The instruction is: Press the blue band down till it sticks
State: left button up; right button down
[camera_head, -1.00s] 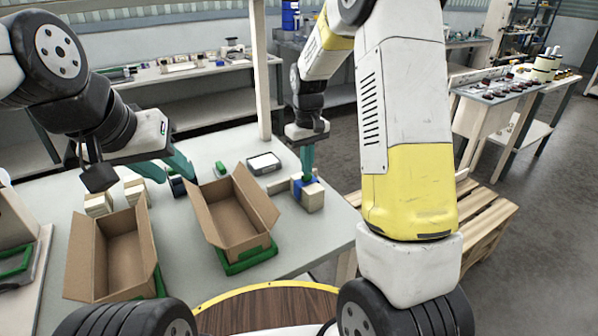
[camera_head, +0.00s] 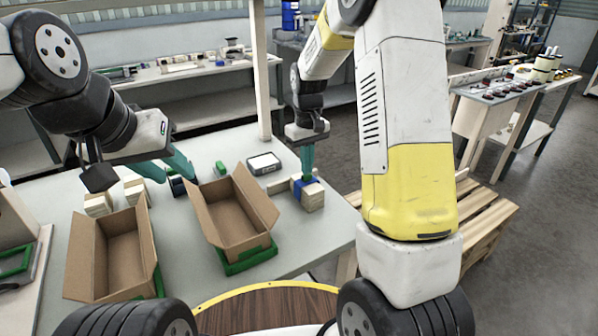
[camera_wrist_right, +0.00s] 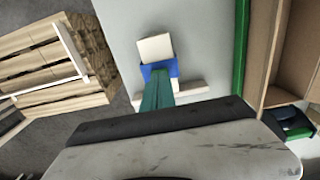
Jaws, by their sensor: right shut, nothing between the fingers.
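The blue band (camera_head: 305,187) lies across a pale wooden block (camera_head: 314,199) near the right end of the table. My right gripper (camera_head: 307,177) is shut and empty, its teal fingertips pointing down at the top of the band. In the right wrist view the shut fingers (camera_wrist_right: 156,90) overlap the blue band (camera_wrist_right: 172,68); whether they touch it I cannot tell for sure. The band's far side is partly hidden behind the fingers. My left gripper (camera_head: 166,167) is open, with its teal fingers spread above the table at the left, near a small dark item (camera_head: 177,185).
Two open cardboard boxes stand on the table, one at the left (camera_head: 125,255) and one in the middle (camera_head: 232,222) on a green base. A small scale-like device (camera_head: 264,163) sits behind the block.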

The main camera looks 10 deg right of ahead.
jog(key=shift+f, duration=0.45)
dwell(1.4)
jog(key=shift+r, duration=0.1)
jog(key=shift+r, duration=3.5)
jog(key=s+d+r+m+t+y, duration=0.1)
jog(key=s+r+m+t+y, duration=0.15)
jog(key=s+r, duration=0.9)
jog(key=s+m+t, duration=0.1)
jog(key=s+t, duration=0.2)
jog(key=s, duration=1)
jog(key=shift+s+r+t, duration=0.2)
jog(key=shift+s+t, duration=0.15)
jog(key=shift+s, duration=0.05)
